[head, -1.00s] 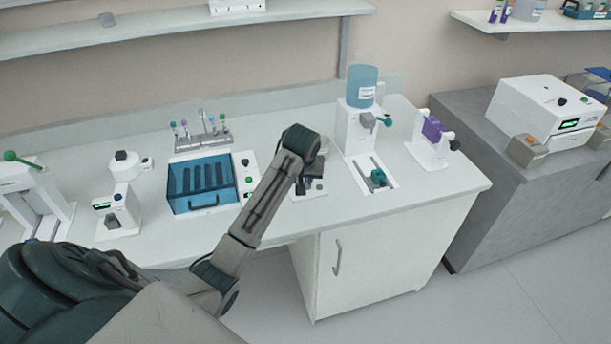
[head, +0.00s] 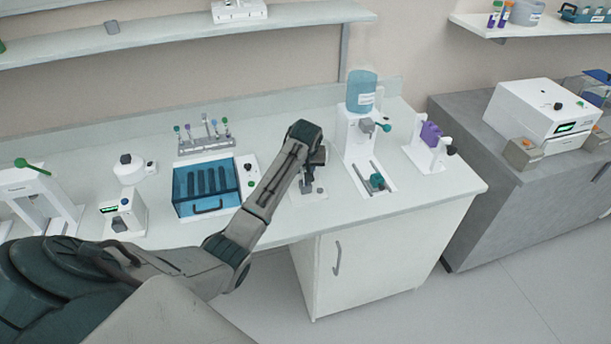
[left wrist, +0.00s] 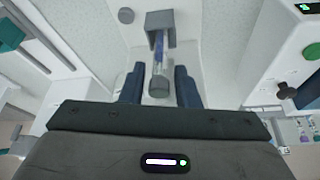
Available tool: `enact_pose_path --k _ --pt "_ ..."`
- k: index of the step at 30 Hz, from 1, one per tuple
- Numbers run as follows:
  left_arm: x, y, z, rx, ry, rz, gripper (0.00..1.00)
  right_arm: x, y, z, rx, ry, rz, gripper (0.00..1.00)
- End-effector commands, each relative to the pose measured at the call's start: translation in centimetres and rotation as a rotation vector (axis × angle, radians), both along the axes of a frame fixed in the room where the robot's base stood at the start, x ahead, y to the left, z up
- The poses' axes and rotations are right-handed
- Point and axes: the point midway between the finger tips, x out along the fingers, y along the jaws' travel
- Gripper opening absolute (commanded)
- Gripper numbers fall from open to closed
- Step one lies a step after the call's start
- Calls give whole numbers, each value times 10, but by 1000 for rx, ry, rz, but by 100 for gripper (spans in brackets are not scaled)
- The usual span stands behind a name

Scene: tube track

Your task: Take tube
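In the left wrist view a clear tube (left wrist: 159,52) with blue inside and a grey cap (left wrist: 158,86) sits at a grey holder (left wrist: 159,24) on a white stand. My left gripper (left wrist: 158,88) is open, with a dark blue finger on each side of the capped end and a gap on both sides. In the head view my left gripper (head: 307,188) is low over a small white stand (head: 318,194) on the bench; my arm hides most of that stand, and I cannot make out the tube there. My right gripper is in neither view.
A blue-lidded box (head: 207,187) and a tube rack (head: 205,138) stand left of the arm. A dispenser with a blue bottle (head: 361,92) stands close on the right, then a purple-fitted device (head: 431,133).

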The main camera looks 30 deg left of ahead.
Motion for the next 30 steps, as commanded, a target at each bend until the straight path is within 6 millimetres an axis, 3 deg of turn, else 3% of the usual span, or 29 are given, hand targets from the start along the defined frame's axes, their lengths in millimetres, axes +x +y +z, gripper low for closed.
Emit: enact_pose_path --k 1,6,15,19,30 --pt "2 0 -2 -2 4 0 29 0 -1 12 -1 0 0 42" --pt "7 4 -20 -1 2 0 29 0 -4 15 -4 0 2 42" --pt "9 5 -25 0 0 -1 29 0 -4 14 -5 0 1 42" --pt "9 5 -25 0 0 -1 4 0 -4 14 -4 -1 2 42" --pt "9 5 -24 0 -1 0 2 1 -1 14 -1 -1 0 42"
